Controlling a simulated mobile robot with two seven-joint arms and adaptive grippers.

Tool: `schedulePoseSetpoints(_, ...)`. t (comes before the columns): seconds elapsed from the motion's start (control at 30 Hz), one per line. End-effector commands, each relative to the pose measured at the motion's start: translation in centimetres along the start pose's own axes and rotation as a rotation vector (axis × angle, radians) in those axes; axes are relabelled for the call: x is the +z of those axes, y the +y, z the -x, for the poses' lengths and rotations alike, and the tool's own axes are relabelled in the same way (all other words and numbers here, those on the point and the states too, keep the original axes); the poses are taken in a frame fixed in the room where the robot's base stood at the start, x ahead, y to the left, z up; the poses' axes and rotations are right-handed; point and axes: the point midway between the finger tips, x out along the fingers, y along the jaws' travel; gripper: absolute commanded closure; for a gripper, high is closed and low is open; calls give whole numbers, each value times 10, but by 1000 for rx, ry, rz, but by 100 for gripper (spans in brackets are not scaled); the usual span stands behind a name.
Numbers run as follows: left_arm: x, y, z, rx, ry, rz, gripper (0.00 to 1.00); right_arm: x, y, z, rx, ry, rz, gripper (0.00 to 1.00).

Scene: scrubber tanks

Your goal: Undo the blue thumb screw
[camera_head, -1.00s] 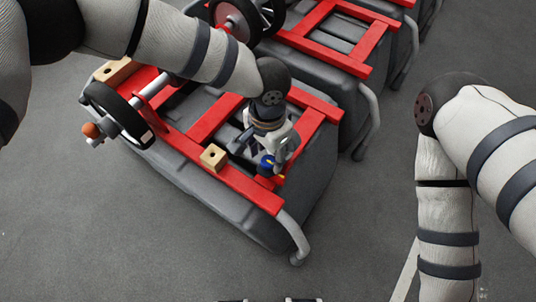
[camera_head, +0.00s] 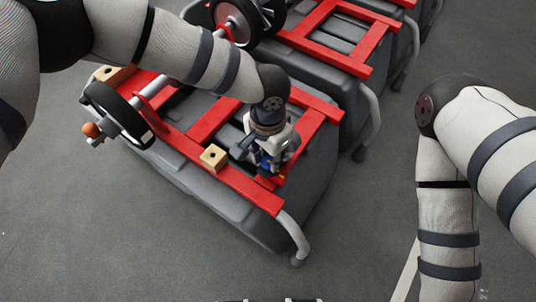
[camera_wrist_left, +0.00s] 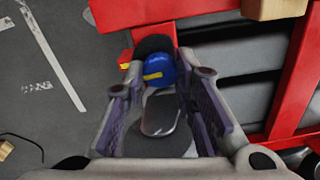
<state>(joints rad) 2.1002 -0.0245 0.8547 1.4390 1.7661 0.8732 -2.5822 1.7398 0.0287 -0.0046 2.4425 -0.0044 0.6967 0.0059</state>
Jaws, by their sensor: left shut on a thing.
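The blue thumb screw (camera_head: 264,168) sits at the red frame near the front right corner of the nearest tank. In the left wrist view the blue thumb screw (camera_wrist_left: 161,70) shows a yellow mark and lies between the fingertips. My left gripper (camera_head: 267,172) points down onto it from above, and the fingers partly hide it in the head view. In the wrist view the left gripper (camera_wrist_left: 158,75) has a finger on each side of the screw, shut on it. My right arm hangs at the right; its gripper is outside the picture.
A wooden block (camera_head: 214,157) stands on the red frame (camera_head: 240,186) just left of the gripper. A black wheel (camera_head: 118,113) with an orange knob (camera_head: 90,130) is farther left. More tanks stand behind. The grey floor in front is clear.

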Motion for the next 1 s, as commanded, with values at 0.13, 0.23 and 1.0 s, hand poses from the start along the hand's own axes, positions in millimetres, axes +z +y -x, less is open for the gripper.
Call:
schedulePoseSetpoints(0.13, 0, 0, 0, 1, 0, 92, 100, 0, 0, 0, 0, 0, 0, 60)
schedulePoseSetpoints(0.23, 0, 0, 0, 0, 1, 177, 100, 0, 0, 0, 0, 1, 0, 60)
schedulePoseSetpoints(1.0, 0, -1, 0, 0, 1, 905, 100, -1, 0, 8, -1, 15, 0, 60)
